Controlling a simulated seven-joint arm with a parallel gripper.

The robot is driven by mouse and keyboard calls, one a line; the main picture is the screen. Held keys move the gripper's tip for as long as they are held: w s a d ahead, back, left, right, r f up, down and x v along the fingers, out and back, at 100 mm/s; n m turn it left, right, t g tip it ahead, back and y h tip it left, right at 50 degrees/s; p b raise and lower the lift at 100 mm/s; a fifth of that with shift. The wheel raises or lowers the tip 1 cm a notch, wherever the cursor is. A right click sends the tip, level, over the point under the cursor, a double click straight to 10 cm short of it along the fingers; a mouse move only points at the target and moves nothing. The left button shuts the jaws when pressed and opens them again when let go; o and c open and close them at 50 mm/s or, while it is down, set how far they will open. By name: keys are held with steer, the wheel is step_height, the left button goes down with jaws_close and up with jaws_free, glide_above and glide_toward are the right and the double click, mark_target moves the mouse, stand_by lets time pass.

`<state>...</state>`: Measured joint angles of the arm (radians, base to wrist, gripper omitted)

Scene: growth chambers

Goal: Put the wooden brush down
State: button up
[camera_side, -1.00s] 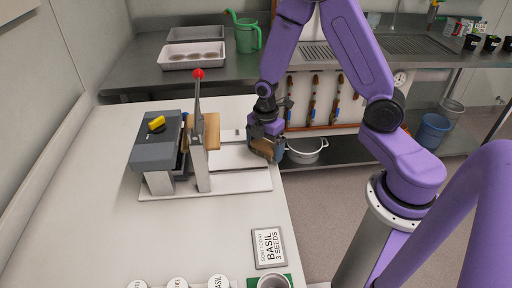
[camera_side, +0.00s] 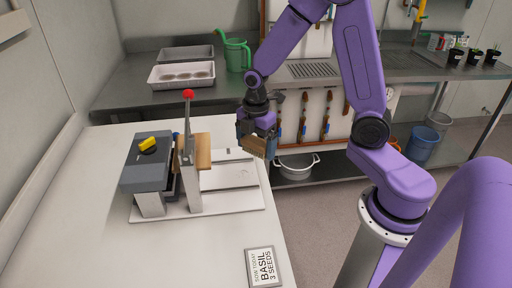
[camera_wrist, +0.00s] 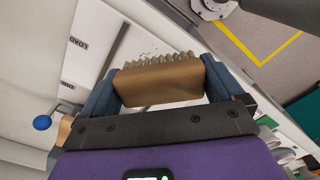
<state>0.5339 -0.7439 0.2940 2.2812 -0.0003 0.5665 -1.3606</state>
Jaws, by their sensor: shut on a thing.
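My gripper (camera_side: 257,148) is shut on the wooden brush (camera_side: 254,146), a tan block with pale bristles. In the wrist view the brush (camera_wrist: 158,86) sits between the two blue-grey fingers, with its bristles toward the top of the picture. In the side view my gripper holds it above the right end of the white base plate (camera_side: 232,178) of the lever device, apart from the plate. Small dark specks lie on the pale surface beyond the bristles in the wrist view.
The lever device (camera_side: 189,160) has a red-knobbed lever and a grey block with a yellow part. A BASIL sign (camera_side: 262,267) lies on the bench front.

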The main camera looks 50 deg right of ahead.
stand_by(0.4)
steer(key=w+d+r+m, duration=0.4)
steer(key=d+m, duration=0.5)
steer(key=w+d+f, duration=0.1)
steer(key=w+f, duration=0.1)
steer(key=w, duration=0.2)
steer(key=w+d+f, duration=0.1)
steer(key=w+f, duration=0.2)
steer(key=w, duration=0.1)
steer(key=w+d+f, duration=0.1)
steer(key=w+f, duration=0.2)
steer(key=w, duration=0.1)
steer(key=shift+d+f, duration=0.1)
steer(key=shift+f, duration=0.05)
steer(key=shift+w+d+f, duration=0.1)
steer(key=shift+w+f, duration=0.45)
steer(key=shift+f, duration=0.05)
steer(key=shift+w+f, duration=0.1)
steer(key=shift+f, duration=1.55)
steer(key=shift+f, duration=0.2)
